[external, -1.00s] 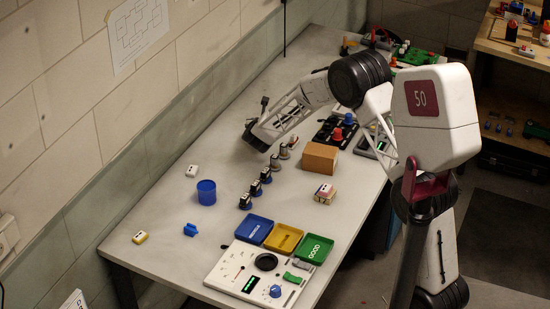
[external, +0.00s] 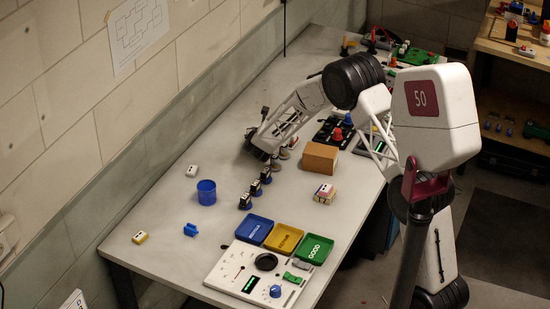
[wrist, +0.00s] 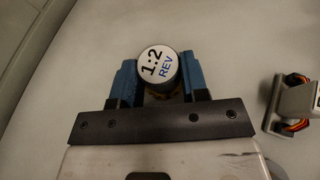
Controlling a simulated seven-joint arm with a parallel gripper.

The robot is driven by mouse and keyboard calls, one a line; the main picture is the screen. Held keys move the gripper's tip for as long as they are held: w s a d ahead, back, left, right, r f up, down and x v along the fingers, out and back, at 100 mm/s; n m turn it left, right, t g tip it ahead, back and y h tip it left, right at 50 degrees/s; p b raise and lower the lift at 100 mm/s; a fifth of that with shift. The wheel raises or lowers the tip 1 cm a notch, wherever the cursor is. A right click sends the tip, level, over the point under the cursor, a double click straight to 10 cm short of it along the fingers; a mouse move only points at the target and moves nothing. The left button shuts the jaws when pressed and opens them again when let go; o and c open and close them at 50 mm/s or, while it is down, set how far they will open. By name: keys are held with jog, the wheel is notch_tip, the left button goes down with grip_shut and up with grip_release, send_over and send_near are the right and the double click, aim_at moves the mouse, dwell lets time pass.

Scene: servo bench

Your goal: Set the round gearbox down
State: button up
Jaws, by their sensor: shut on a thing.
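In the wrist view the round gearbox (wrist: 158,66), with a white top face marked "1:2 REV", sits between the blue fingers of my gripper (wrist: 157,78). The gripper is shut on its sides. In the external view my gripper (external: 259,147) points down over the back-left part of the bench, close to the row of small servos. The gearbox cannot be made out there. I cannot tell whether its underside touches the bench.
A grey servo with coloured wires (wrist: 294,105) stands right of the gripper. Several dark servos (external: 256,187) line up in front. A brown box (external: 320,157) is to the right, and a blue cup (external: 206,192) is front left. The bench (external: 215,145) left of the gripper is bare.

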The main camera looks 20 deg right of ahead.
jog(key=o, duration=1)
jog(key=shift+c, duration=0.2)
jog(key=shift+r, duration=0.15)
jog(key=shift+s+a+r, duration=0.15)
jog(key=shift+s, duration=0.15)
jog(key=shift+v, duration=5.65)
jog(key=shift+r, duration=0.1)
